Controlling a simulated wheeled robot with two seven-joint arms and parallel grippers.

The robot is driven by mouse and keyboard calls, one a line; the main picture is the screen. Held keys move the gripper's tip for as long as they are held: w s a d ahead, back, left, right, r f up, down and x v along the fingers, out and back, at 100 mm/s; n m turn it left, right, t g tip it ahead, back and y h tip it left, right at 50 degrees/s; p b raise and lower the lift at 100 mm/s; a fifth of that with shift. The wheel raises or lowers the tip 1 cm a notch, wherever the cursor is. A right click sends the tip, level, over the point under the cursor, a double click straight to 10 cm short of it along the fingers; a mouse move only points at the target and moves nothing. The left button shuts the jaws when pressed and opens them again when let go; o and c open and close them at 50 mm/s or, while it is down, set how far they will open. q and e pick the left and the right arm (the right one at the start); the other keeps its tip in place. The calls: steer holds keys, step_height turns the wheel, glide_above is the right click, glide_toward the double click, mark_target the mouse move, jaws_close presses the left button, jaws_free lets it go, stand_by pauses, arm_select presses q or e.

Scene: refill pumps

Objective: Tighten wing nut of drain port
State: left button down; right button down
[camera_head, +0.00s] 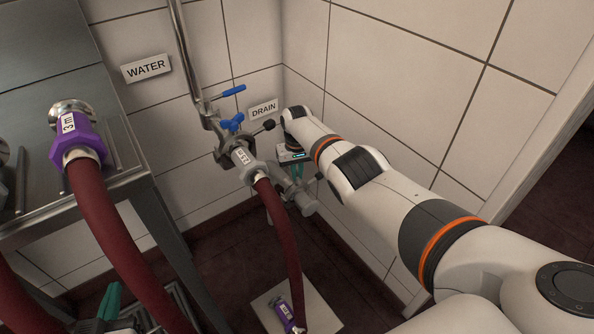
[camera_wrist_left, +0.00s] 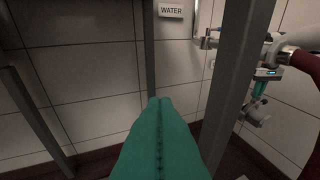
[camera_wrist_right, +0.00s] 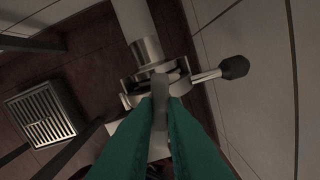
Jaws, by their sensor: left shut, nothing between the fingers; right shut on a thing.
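The drain port (camera_head: 228,148) stands by the wall under the DRAIN label, with a labelled grey hose end (camera_head: 243,160) at it. In the right wrist view a metal clamp (camera_wrist_right: 133,86) surrounds the pipe, and its grey wing nut (camera_wrist_right: 160,88) sits between my green fingertips. My right gripper (camera_wrist_right: 160,100) is shut on this wing nut. In the head view the arm reaches in from the right and the nut is hidden. My left gripper (camera_wrist_left: 160,103) is shut and empty, apart from the port; its green fingers also show at the lower left of the head view (camera_head: 110,298).
A lever with a black knob (camera_wrist_right: 234,67) sticks out beside the clamp. A dark red hose (camera_head: 283,235) hangs from the port. A steel table (camera_head: 110,185) and a purple-ended hose (camera_head: 75,140) stand at left. The tiled wall (camera_head: 400,90) is close on the right.

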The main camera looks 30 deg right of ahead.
steer(key=m, duration=0.2)
steer(key=shift+m, duration=0.4)
steer(key=m, duration=0.3)
steer(key=shift+m, duration=0.3)
arm_select(q)
steer(key=shift+s+a+f+g, duration=0.15)
steer(key=shift+f+g, duration=0.15)
steer(key=shift+f, duration=0.1)
arm_select(e)
steer(key=m, duration=0.4)
steer(key=shift+m, duration=0.4)
steer(key=c, duration=1.5)
jaws_free()
steer(key=shift+r, duration=0.1)
